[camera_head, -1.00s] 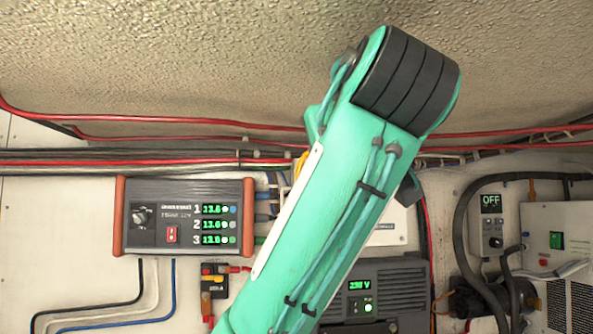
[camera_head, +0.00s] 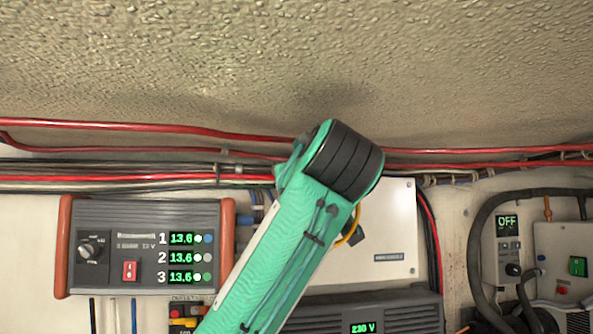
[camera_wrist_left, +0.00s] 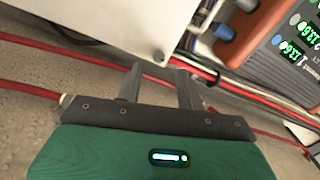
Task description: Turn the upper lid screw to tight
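The white box lid (camera_head: 385,225) is on the wall behind my left arm, which hides its left part in the head view. Small screws show at its upper right corner (camera_head: 409,185) and lower right corner (camera_head: 412,271). In the left wrist view the lid (camera_wrist_left: 85,18) is at the top left, with a screw (camera_wrist_left: 158,55) near its corner. My left gripper (camera_wrist_left: 158,88) has its two fingers apart with nothing between them. In that picture the screw lies just beyond the gap; I cannot tell the distance. The left gripper is hidden in the head view. My right gripper is in neither view.
A charger unit (camera_head: 145,247) with three green readouts hangs left of the lid. Red cables (camera_head: 120,126) and dark cables run along the wall's top under a rough ceiling (camera_head: 250,60). A grey unit reading 230 V (camera_head: 405,312) sits below; a thick black hose (camera_head: 478,250) is right.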

